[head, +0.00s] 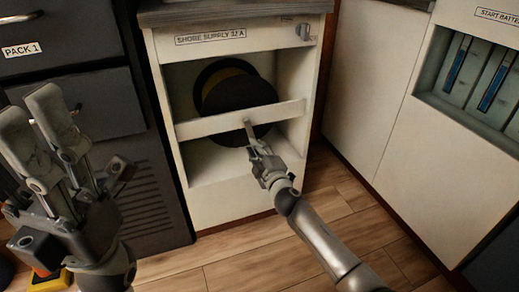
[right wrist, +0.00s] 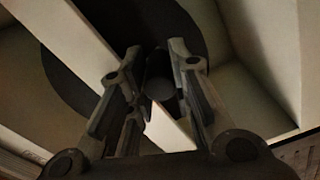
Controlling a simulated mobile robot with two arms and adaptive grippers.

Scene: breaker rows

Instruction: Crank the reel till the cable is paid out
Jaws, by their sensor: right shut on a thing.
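The dark round reel (head: 236,92) sits in an open bay of the white cabinet labelled SHORE SUPPLY 32 A, behind a pale crossbar (head: 215,124). My right gripper (head: 254,143) is at the front of the bay, just below the crossbar. In the right wrist view its fingers (right wrist: 160,80) are shut on the dark cylindrical crank handle (right wrist: 160,88), with the reel's dark disc (right wrist: 225,35) behind. My left gripper (head: 32,118) is raised at the left, fingers apart and empty.
A dark cabinet labelled PACK 1 (head: 75,55) stands at the left. A grey knob (head: 303,30) sits at the white cabinet's upper right.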

